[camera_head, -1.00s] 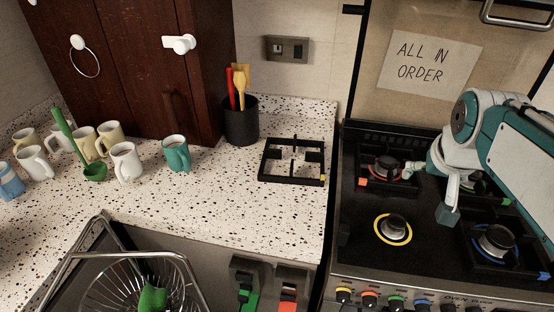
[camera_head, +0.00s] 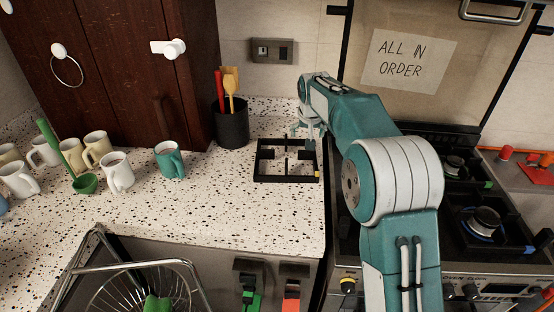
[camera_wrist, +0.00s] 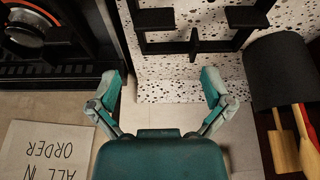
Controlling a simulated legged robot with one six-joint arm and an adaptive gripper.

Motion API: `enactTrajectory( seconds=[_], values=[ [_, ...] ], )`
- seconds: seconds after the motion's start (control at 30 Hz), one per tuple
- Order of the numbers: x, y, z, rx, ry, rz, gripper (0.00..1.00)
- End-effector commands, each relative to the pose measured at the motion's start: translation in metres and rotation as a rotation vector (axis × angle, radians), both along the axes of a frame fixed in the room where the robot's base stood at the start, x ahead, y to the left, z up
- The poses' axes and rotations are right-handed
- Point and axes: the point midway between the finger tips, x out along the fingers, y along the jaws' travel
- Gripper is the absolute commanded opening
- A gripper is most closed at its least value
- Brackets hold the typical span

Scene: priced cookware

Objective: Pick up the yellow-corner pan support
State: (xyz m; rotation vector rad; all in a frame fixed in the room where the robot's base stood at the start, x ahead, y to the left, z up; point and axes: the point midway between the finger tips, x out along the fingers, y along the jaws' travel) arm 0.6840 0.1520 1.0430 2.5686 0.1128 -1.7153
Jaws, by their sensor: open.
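The black square pan support (camera_head: 285,179) lies flat on the speckled counter, left of the stove. Its yellow corner (camera_head: 318,174) is at the front right. My gripper (camera_head: 308,130) is above the counter by the support's far right edge, partly hidden by my own arm. In the wrist view, my gripper's two fingers (camera_wrist: 162,80) are spread wide with nothing between them. Part of the pan support (camera_wrist: 190,46) shows at the top, beyond the fingertips; its yellow corner is out of that view.
A black utensil pot (camera_head: 231,125) stands left of my gripper, close behind the support. A teal mug (camera_head: 169,160) and several pale mugs stand farther left. The stove (camera_wrist: 60,75) is on the right. The counter in front of the support is clear.

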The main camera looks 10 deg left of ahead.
Motion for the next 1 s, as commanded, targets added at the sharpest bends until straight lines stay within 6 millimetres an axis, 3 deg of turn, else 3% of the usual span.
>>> enactTrajectory(
  seconds=[0.2,0.47,0.7,1.0],
  values=[
    [0.013,0.002,-0.034,-0.002,0.005,-0.001,1.0],
    [0.022,0.004,-0.056,-0.004,0.003,-0.001,1.0],
    [0.037,0.001,-0.089,-0.003,0.003,-0.001,1.0],
    [0.04,0.002,-0.097,-0.003,0.001,-0.001,1.0]
  ],
)
